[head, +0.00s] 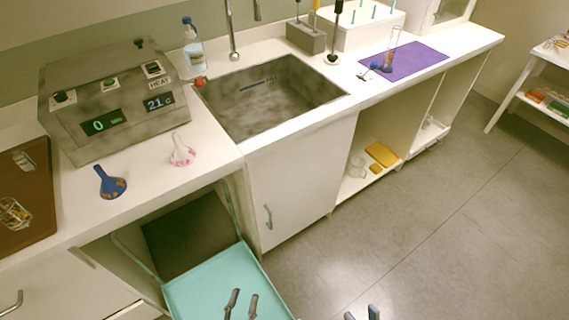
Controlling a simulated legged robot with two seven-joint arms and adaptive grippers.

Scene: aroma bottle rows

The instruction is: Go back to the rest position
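My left gripper (241,302) shows at the bottom edge of the head view, its two fingers apart with nothing between them. It appears in front of the teal cart top (215,283). My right gripper (361,314) shows at the bottom edge further right, over the grey floor.
A grey heater box (100,120) with lit displays stands behind the small pieces. A sink (270,95) is in the counter's middle. A brown board (40,190) lies at the left and a purple mat (420,62) at the right. The floor (430,230) at the right is clear.

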